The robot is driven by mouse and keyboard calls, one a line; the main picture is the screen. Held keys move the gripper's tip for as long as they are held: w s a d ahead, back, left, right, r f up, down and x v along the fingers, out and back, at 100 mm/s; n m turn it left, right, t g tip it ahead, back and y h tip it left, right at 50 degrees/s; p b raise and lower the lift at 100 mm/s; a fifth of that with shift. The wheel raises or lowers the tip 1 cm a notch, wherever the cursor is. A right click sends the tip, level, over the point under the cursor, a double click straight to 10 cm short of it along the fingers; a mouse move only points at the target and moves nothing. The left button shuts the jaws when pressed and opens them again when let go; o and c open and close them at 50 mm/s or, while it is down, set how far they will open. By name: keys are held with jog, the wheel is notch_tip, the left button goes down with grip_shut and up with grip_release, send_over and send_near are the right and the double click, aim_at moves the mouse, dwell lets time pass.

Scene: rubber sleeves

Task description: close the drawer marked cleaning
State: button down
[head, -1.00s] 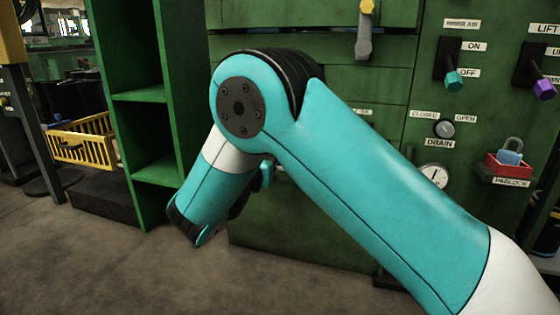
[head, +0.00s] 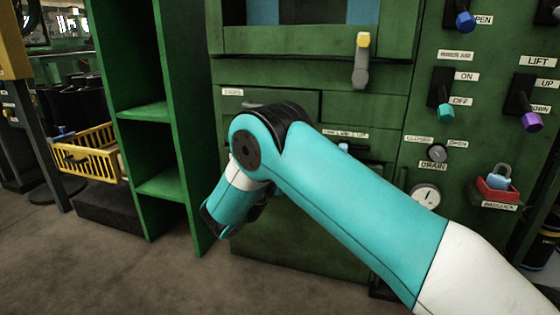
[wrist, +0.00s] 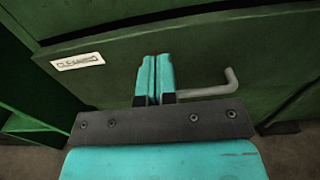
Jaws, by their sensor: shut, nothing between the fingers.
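The drawer marked cleaning has a green front (wrist: 195,65) that fills much of the wrist view. Its white label (wrist: 77,62) is on the left, and a grey bent bar handle (wrist: 215,88) sticks out at the right of my fingers. A dark gap runs along the front's top edge; how far the drawer stands out I cannot tell. My gripper (wrist: 154,66) has its teal fingers together, empty, in front of the drawer face beside the handle. Contact cannot be made out. In the head view my arm hides this drawer and my fingers.
Another drawer (head: 275,103) sits higher in the green cabinet. A lever (head: 361,62) hangs above it. Switches, a gauge (head: 425,196) and a red padlock tray (head: 497,188) are at the right. A green open shelf (head: 150,150) and a yellow basket (head: 87,152) stand left. Floor is clear in front.

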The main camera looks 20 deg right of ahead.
jog(key=b+x, duration=0.2)
jog(key=x, duration=0.3)
jog(key=shift+w+d, duration=0.15)
jog(key=p+x, duration=0.3)
jog(key=shift+r, duration=0.25)
jog(key=shift+d, duration=0.2)
jog(key=shift+a, duration=0.1)
